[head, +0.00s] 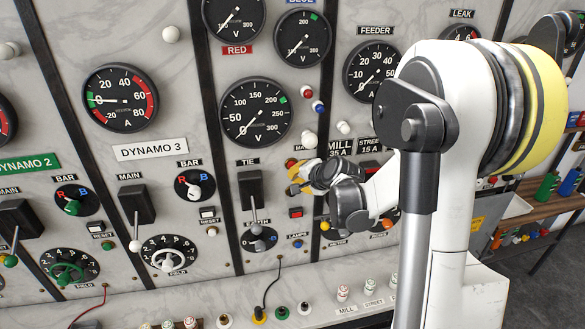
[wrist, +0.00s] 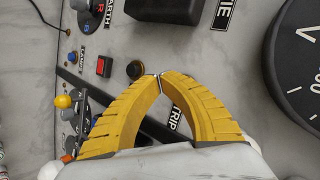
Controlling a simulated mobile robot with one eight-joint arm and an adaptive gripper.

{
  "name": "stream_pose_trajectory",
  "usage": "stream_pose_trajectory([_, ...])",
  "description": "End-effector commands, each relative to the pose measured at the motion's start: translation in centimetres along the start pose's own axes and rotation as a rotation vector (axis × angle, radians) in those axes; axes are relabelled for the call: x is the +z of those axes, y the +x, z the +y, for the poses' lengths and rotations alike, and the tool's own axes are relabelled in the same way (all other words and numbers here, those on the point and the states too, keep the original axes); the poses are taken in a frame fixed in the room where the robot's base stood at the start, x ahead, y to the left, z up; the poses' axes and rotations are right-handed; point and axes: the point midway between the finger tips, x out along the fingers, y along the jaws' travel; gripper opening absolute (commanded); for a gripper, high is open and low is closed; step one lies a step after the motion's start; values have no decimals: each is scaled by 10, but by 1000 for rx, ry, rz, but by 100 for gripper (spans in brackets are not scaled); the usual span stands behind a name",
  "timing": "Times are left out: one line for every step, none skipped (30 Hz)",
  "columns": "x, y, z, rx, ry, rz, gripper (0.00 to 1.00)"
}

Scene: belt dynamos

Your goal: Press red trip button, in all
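My gripper (wrist: 160,77) is shut and empty, its yellow curved fingers meeting at the tips in front of the panel. In the head view, my gripper (head: 299,180) is at the panel, right of the TIE lever. A TRIP label (wrist: 175,124) shows partly behind a finger in the wrist view. A dark round button with a brownish centre (wrist: 135,69) lies just left of the fingertips. A red square button (wrist: 103,66) is farther left; it also shows in the head view (head: 295,212), below my gripper. Whether the fingertips touch the panel I cannot tell.
The black TIE lever (head: 251,190) stands left of my gripper, with the EARTH knob (head: 260,239) below. A yellow knob (wrist: 63,101) sticks out at the wrist view's left. My arm hides part of the FEEDER panel. A black cable (head: 268,291) hangs at the panel's foot.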

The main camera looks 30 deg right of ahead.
Motion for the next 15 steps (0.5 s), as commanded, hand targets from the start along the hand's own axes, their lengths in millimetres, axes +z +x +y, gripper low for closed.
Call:
stream_pose_trajectory([2,-4,3,0,1,0,0])
stream_pose_trajectory([4,-7,4,0,1,0,0])
stream_pose_trajectory([6,-10,6,0,1,0,0])
stream_pose_trajectory([7,-12,7,0,1,0,0])
stream_pose_trajectory([8,-15,9,0,1,0,0])
stream_pose_trajectory([10,-18,10,0,1,0,0])
stream_pose_trajectory([11,-20,12,0,1,0,0])
stream_pose_trajectory([12,-22,13,0,1,0,0])
stream_pose_trajectory([13,-25,14,0,0,0,0])
stream_pose_trajectory([14,-26,15,0,0,0,0])
stream_pose_trajectory([15,-28,16,0,0,0,0])
stream_pose_trajectory([16,-29,16,0,0,0,0])
stream_pose_trajectory([16,-30,16,0,0,0,0])
stream_pose_trajectory([16,-30,17,0,0,0,0])
stream_pose_trajectory([16,-30,17,0,0,0,0])
